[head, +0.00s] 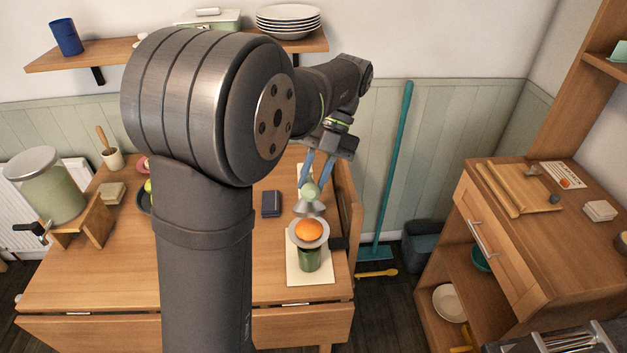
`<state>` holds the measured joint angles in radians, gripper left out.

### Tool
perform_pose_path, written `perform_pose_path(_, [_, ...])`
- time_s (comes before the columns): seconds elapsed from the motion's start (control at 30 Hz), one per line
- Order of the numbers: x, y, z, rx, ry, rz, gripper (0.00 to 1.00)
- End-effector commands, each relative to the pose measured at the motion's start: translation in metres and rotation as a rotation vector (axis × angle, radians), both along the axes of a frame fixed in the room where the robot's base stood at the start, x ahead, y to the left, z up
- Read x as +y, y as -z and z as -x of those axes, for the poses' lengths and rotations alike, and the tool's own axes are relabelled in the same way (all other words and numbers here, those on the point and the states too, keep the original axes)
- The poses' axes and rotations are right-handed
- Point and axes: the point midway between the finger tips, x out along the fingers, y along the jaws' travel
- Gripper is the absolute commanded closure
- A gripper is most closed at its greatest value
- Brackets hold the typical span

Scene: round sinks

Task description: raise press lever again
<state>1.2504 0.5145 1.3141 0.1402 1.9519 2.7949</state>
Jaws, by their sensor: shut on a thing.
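The citrus press stands on a pale board (318,277) near the right side of the wooden table. An orange piece (309,230) sits in its metal bowl, above a green cup (309,259). A grey metal cone (310,209) is above the orange, apart from it. The press lever shows as a pale green knob (310,191) just above the cone; the rest of it is hard to make out. My gripper (312,181) points down from behind, its two bluish fingers shut on the knob. My arm hides part of the table.
A dark blue box (271,204) lies left of the press. A green dispenser (51,187) stands at the far left. A teal broom (393,170) leans on the wall to the right. A wooden cabinet (540,230) stands further right, across open floor.

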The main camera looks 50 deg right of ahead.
Motion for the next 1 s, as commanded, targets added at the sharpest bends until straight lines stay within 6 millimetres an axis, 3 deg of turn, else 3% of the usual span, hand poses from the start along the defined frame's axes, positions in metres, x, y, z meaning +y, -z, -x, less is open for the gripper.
perform_pose_path(0.2, [0.000,0.000,0.000,-0.002,0.000,0.003,1.00])
perform_pose_path(0.23, [0.000,0.000,0.000,-0.002,0.000,0.003,0.76])
perform_pose_path(0.33, [0.000,0.000,0.000,-0.002,0.000,0.002,0.56])
perform_pose_path(0.73, [0.002,0.003,0.002,-0.015,0.000,0.015,0.55])
perform_pose_path(1.0, [0.013,0.026,0.013,-0.118,0.003,0.119,0.55])
